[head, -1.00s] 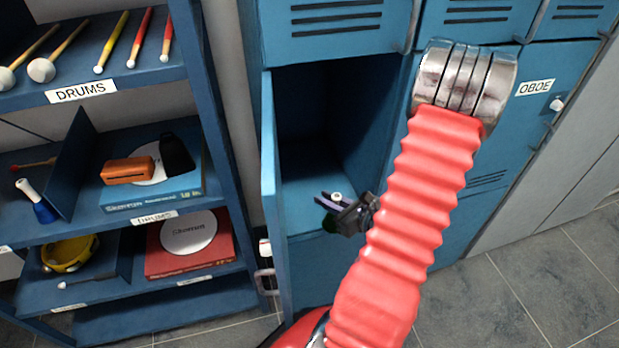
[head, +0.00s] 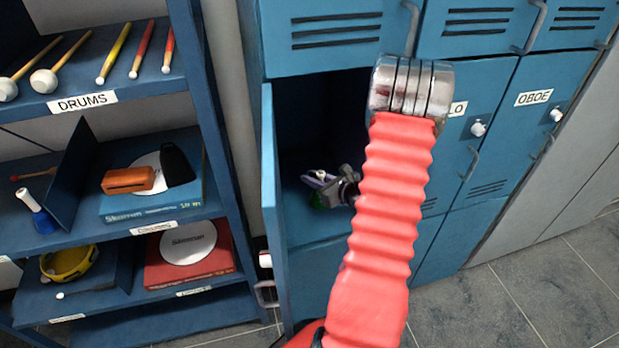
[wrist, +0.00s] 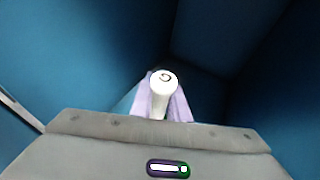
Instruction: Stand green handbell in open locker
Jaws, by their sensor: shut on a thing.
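The open locker (head: 296,222) is a blue compartment with its door (head: 270,180) swung out on the left. My gripper (head: 318,179) is inside its opening, above the locker floor. It is shut on the green handbell (head: 318,201), of which a small green part shows beneath the fingers in the head view. In the wrist view the white handle end (wrist: 163,79) stands between the purple fingers (wrist: 163,104). The bell's lower part is hidden there, and I cannot tell whether it touches the locker floor.
Closed lockers stand above and to the right, one labelled OBOE (head: 533,97). At left, a blue shelf unit (head: 225,150) holds drumsticks, a blue handbell (head: 43,220), a yellow tambourine (head: 64,263) and boxes. The locker's side walls are close around my gripper.

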